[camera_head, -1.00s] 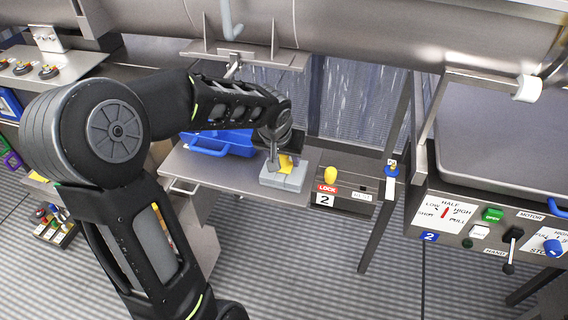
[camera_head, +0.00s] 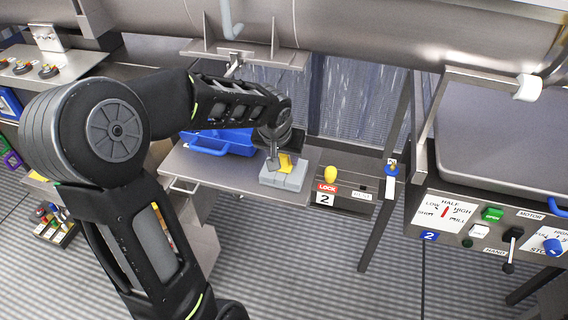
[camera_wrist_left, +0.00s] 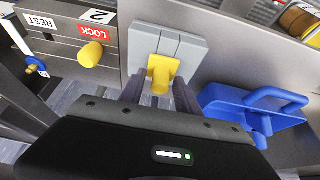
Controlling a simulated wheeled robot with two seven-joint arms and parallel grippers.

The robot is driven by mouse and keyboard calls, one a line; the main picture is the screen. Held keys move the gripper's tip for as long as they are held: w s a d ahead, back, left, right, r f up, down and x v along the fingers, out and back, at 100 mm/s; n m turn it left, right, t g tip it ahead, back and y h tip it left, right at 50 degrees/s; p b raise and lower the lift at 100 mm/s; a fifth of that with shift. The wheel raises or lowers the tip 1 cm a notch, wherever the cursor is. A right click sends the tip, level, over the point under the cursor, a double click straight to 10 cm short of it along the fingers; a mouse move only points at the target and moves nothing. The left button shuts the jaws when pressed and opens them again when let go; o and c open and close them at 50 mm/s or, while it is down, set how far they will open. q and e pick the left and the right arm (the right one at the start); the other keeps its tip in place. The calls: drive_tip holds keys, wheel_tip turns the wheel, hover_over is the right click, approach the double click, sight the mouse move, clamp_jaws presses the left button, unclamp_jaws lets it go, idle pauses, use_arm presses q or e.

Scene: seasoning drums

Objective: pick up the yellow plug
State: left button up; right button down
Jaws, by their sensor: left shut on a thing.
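The yellow plug (camera_head: 286,162) stands at the grey block (camera_head: 284,178) on the metal shelf. It also shows in the left wrist view (camera_wrist_left: 161,72), its upper part against the block. My left gripper (camera_head: 280,160) is at the plug, with its fingers shut on it. In the left wrist view the two dark fingers (camera_wrist_left: 158,92) come up on both sides of the plug's near end. The plug still appears to touch the block; its lower part is partly hidden by the fingers. My right gripper is not in view.
A blue scoop-like container (camera_head: 222,142) lies on the shelf (camera_head: 232,182) left of the block. To the right are a yellow knob (camera_head: 330,174) above a LOCK label and a panel of switches (camera_head: 480,228). A large steel drum (camera_head: 340,28) spans above.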

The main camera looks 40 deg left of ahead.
use_arm(q)
clamp_jaws()
wheel_tip(320, 180, up, 10)
drive_tip(key=shift+r+b, duration=0.1)
drive_tip(key=shift+b, duration=0.2)
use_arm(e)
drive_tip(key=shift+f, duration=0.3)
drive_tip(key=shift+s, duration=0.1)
